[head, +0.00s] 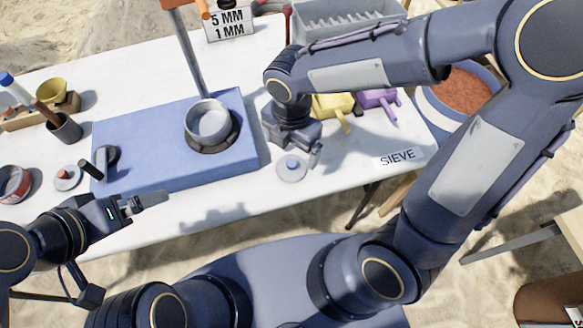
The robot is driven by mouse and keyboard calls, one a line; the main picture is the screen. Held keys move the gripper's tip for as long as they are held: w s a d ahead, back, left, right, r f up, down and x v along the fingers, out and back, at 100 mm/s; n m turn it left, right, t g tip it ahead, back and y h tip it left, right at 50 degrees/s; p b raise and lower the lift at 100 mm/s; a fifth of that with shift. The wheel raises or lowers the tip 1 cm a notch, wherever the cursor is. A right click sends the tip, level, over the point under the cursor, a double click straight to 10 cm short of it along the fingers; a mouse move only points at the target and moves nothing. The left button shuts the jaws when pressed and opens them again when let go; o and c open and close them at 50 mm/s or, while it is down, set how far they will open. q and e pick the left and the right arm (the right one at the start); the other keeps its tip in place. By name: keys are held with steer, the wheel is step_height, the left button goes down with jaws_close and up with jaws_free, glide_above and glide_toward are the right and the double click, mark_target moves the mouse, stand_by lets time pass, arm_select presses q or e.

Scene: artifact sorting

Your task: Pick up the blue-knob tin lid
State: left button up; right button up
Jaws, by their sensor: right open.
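The blue-knob tin lid (290,174) lies flat on the white table near its front edge, right of the blue box. It is a pale grey disc with a small blue knob. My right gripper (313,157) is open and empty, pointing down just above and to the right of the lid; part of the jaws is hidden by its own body. My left gripper (158,199) is at the left, in front of the blue box, with nothing seen in it. Its jaw gap is not clear.
The blue box (225,163) carries a metal pan (208,122). A red-knob lid (67,178) and a tin (14,184) stand at the left. A yellow scoop (334,106), a purple scoop (376,98) and a SIEVE label (398,157) lie at the right.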

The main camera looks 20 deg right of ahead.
mark_target(292, 163)
step_height(292, 163, down, 8)
steer(key=shift+w+d+b, duration=0.1)
steer(key=shift+b, duration=0.6)
steer(key=shift+c, duration=0.3)
steer(key=c, duration=1)
